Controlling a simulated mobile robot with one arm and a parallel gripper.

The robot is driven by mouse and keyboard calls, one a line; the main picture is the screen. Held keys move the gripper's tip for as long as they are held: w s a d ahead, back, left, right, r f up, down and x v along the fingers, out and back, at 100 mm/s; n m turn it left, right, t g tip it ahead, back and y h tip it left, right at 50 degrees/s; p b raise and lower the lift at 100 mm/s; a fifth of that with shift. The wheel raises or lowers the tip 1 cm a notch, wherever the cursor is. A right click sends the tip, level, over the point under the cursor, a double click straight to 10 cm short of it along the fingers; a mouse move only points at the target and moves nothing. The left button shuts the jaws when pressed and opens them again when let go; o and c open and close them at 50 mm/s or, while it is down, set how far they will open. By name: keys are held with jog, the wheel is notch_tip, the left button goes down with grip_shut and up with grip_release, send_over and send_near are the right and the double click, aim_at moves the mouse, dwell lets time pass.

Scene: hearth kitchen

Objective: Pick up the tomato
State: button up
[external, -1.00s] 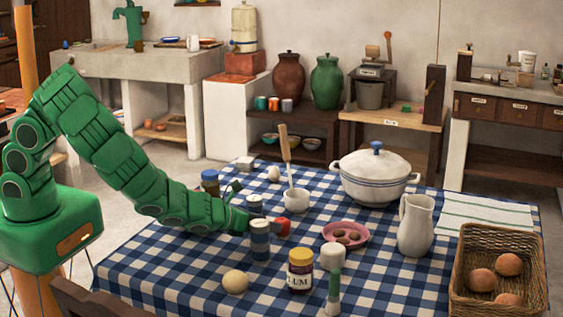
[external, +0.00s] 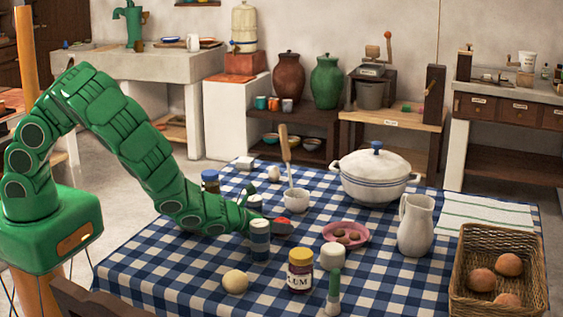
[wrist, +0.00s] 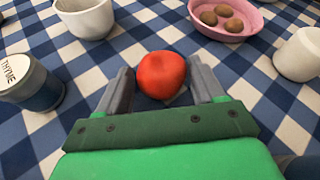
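The red tomato (wrist: 162,74) sits on the blue-and-white checked cloth, between the tips of my gripper (wrist: 161,80) in the wrist view. A finger stands on each side of it, with a small gap on both sides. My gripper is open. In the external view the tomato (external: 285,224) is partly hidden behind a grey finger of my gripper (external: 274,228), low over the table.
A jar labelled THYME (wrist: 28,82) and a white cup (wrist: 84,17) are at left. A pink dish (wrist: 227,16) with brown items and a white cup (wrist: 299,54) are at right. A jam jar (external: 300,270) and a wicker basket (external: 456,290) stand nearer the front.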

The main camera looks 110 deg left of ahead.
jog(key=c, duration=0.8)
jog(key=shift+r, duration=0.1)
jog(key=shift+r, duration=4.95)
